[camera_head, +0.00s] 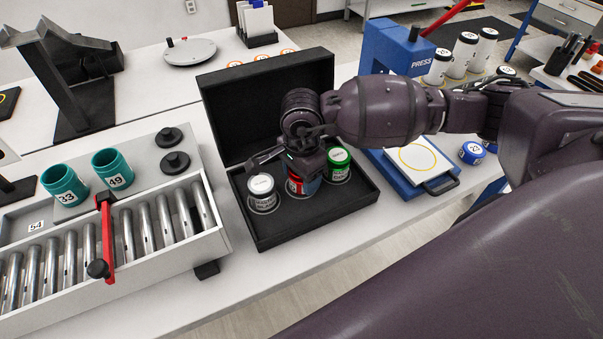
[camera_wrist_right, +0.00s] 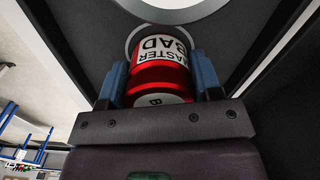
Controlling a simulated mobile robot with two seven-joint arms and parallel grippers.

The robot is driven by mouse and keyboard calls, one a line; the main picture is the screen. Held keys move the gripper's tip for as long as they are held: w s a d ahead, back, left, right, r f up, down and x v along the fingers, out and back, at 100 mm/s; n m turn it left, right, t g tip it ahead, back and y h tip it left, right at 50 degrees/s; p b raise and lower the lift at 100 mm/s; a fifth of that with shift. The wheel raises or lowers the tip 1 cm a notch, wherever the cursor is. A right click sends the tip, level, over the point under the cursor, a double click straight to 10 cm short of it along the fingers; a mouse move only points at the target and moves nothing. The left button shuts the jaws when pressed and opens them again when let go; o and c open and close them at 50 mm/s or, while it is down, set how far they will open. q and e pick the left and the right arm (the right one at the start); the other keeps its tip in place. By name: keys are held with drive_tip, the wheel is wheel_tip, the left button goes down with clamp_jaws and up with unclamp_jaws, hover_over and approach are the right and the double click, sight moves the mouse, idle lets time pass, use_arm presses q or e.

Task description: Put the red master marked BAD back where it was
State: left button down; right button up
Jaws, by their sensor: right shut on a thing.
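The red master (camera_wrist_right: 160,65), its label reading MASTER BAD, is held between the two blue fingers of my right gripper (camera_wrist_right: 162,80) in the right wrist view. In the head view the red master (camera_head: 295,186) is partly hidden under my right gripper (camera_head: 303,168). It is in or just above the middle place of the open black case (camera_head: 272,234); I cannot tell whether it touches the bottom. A white-lidded master (camera_head: 262,192) stands to its left and a green master (camera_head: 339,162) to its right. My left gripper is not in view.
The case's raised lid (camera_head: 262,95) stands behind. A roller conveyor (camera_head: 150,235) with a red stop bar (camera_head: 106,235) and two teal cups (camera_head: 113,168) lies to the left. A blue press (camera_head: 400,60) and a blue-lidded piece (camera_head: 472,152) are to the right.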

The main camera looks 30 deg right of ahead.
drive_tip(key=shift+f, duration=0.1)
drive_tip(key=o, duration=1.2)
drive_tip(key=shift+c, duration=0.2)
wheel_tip(320, 180, up, 12)
drive_tip(key=shift+r, duration=0.2)
drive_tip(key=shift+f, duration=0.1)
